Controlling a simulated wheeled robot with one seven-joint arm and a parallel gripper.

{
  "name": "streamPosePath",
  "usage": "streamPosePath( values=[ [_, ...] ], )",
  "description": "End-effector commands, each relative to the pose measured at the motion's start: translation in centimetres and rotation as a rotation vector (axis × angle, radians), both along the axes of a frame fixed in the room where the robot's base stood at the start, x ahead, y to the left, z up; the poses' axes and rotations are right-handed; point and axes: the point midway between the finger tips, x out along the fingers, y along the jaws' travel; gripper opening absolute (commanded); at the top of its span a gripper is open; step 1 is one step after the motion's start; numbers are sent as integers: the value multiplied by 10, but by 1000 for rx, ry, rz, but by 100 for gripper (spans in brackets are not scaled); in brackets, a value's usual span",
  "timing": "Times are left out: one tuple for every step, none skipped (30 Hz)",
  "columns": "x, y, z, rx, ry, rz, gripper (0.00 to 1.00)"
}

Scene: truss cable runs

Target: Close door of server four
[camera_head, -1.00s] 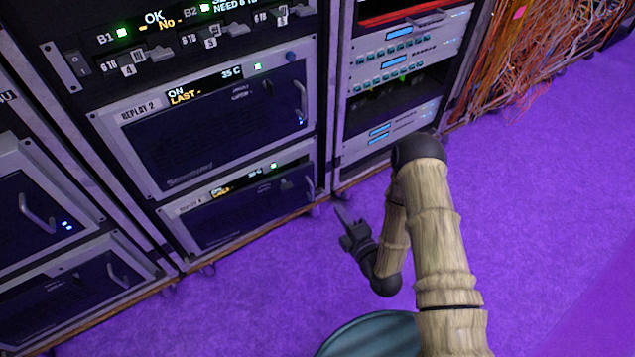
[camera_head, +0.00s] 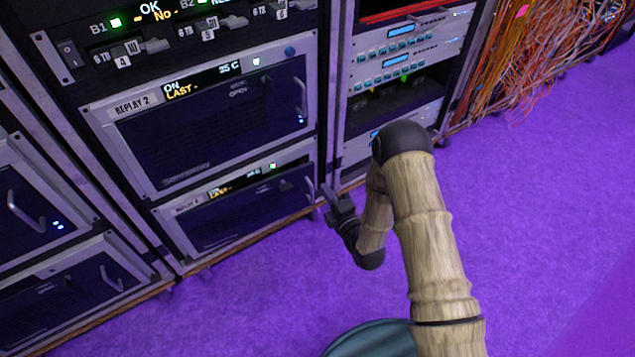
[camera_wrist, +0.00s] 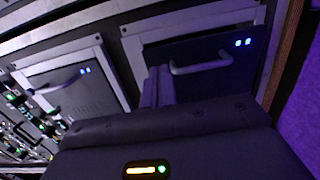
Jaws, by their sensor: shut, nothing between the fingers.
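The lower server, its label reading like "Replay 4" (camera_head: 235,215), sits at the bottom of the middle rack, with a dark front door and a handle at its right end. In the wrist view its dark door (camera_wrist: 195,85) fills the upper middle, with a pale handle (camera_wrist: 200,67) and two blue lights. My gripper (camera_head: 327,190) is shut and empty, just right of the door's handle end in the head view. In the wrist view the fingers (camera_wrist: 158,82) point at the door, left of the handle. I cannot tell contact or how far the door stands open.
The "Replay 2" server (camera_head: 210,120) is directly above; it also shows at left in the wrist view (camera_wrist: 70,90). Another rack (camera_head: 40,220) stands at left, and one with blue displays (camera_head: 395,65) at right. Orange cables (camera_head: 525,50) hang far right. The purple floor (camera_head: 540,200) is clear.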

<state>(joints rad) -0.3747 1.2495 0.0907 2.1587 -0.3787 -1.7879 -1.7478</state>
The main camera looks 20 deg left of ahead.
Motion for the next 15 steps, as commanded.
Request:
streamPosePath(
  values=[
    [7, 6, -3, 2, -5, 0, 0],
    [11, 10, -3, 2, -5, -1, 0],
    [16, 15, -3, 1, -4, -1, 0],
    [20, 18, -4, 2, -5, -1, 0],
    [23, 22, -4, 2, -5, -1, 0],
    [27, 26, -4, 1, -4, -1, 0],
    [30, 29, -3, 1, -3, -1, 0],
    [33, 32, -3, 2, -4, -1, 0],
    [36, 35, -3, 1, -3, 0, 0],
    [38, 36, -2, 1, -3, 0, 0],
    [39, 38, -2, 0, -1, -1, 0],
    [41, 39, -2, 0, -1, -1, 0],
    [42, 40, -1, 0, -1, -1, 0],
    [42, 40, -1, -1, -1, -1, 0],
    [42, 41, 0, 0, 0, -1, 0]
  ],
)
